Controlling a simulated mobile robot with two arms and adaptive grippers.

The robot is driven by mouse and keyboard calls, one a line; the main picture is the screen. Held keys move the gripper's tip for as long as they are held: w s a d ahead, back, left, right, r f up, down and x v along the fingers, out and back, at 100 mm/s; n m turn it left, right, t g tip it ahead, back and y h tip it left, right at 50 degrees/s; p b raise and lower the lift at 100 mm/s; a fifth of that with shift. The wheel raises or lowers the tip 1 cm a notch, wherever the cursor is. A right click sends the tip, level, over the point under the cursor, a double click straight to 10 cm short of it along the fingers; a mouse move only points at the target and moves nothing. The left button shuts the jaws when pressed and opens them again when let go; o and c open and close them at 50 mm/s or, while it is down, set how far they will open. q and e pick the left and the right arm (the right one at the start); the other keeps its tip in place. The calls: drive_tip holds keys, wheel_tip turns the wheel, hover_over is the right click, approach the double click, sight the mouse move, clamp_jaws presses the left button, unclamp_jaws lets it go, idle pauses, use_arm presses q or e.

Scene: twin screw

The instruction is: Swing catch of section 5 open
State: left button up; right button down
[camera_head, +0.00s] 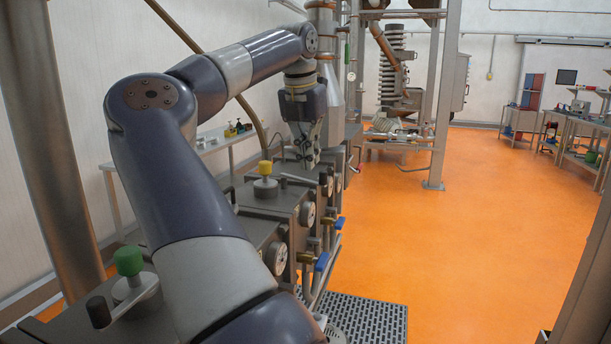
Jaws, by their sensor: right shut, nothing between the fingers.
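The twin screw machine (258,205) runs away from me as a row of grey metal sections. My right gripper (308,164) is shut and empty. It points down over the far sections, beyond the yellow-knobbed fitting (265,170). My right arm hides part of the nearer sections. I cannot tell which section is number 5, and its catch is not clear at this size. I cannot see whether the gripper touches the machine. My left gripper is not in view.
A green-knobbed fitting (130,265) stands on the nearest section. Blue-handled valves (322,261) stick out on the machine's right side, above a dark floor grating (370,318). The orange floor (460,230) to the right is clear. A steel post (443,100) stands beyond.

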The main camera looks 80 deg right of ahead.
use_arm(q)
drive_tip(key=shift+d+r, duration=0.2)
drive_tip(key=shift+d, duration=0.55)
use_arm(e)
wheel_tip(320, 180, up, 4)
drive_tip(key=shift+f, duration=0.25)
drive_tip(key=shift+w+a+r, duration=0.1)
